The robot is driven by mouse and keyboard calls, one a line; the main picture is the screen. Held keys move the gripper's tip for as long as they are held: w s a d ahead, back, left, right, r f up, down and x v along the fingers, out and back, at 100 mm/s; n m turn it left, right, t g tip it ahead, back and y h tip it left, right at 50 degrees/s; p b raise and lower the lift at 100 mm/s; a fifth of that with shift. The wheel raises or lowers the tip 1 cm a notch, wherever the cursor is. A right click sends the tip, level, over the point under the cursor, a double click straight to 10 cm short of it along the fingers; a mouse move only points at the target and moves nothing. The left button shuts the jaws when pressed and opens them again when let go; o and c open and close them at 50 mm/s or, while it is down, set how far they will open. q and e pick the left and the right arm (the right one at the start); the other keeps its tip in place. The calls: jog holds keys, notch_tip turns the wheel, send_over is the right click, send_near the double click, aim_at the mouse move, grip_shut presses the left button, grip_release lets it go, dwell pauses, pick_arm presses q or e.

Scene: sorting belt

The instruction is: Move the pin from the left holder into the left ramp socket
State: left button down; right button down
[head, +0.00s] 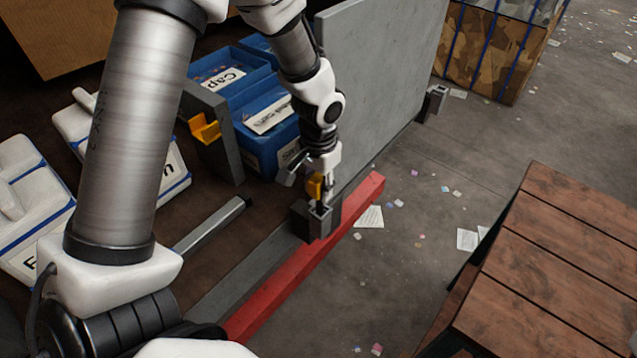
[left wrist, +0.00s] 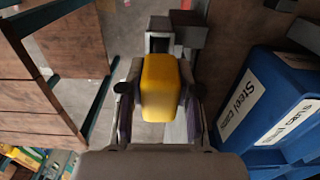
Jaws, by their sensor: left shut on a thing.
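My left gripper (head: 313,178) is shut on a yellow pin (head: 315,187), just above a dark grey square socket (head: 321,222) on the ramp's edge. In the left wrist view the yellow pin (left wrist: 161,86) fills the space between the two fingers of my left gripper (left wrist: 160,112). The open grey socket (left wrist: 159,42) shows just beyond the pin there. The pin's lower end is hidden, so I cannot tell if it touches the socket. A yellow holder (head: 205,128) is fixed on a grey upright plate further back. My right gripper is not in view.
A red beam (head: 290,275) runs beside the socket, and a tall grey panel (head: 380,80) rises behind it. Blue bins (head: 265,120) stand left of the panel. Another grey bracket (head: 434,103) is at the panel's far end. A wooden slatted table (head: 550,270) stands at right.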

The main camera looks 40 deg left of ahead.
pick_arm(q)
jog(key=shift+f+b, duration=1.8)
jog(key=shift+f, duration=0.8)
jog(key=c, duration=0.7)
grip_release()
notch_tip(320, 180, up, 12)
jog(key=shift+r, duration=0.1)
jog(key=shift+s, duration=0.1)
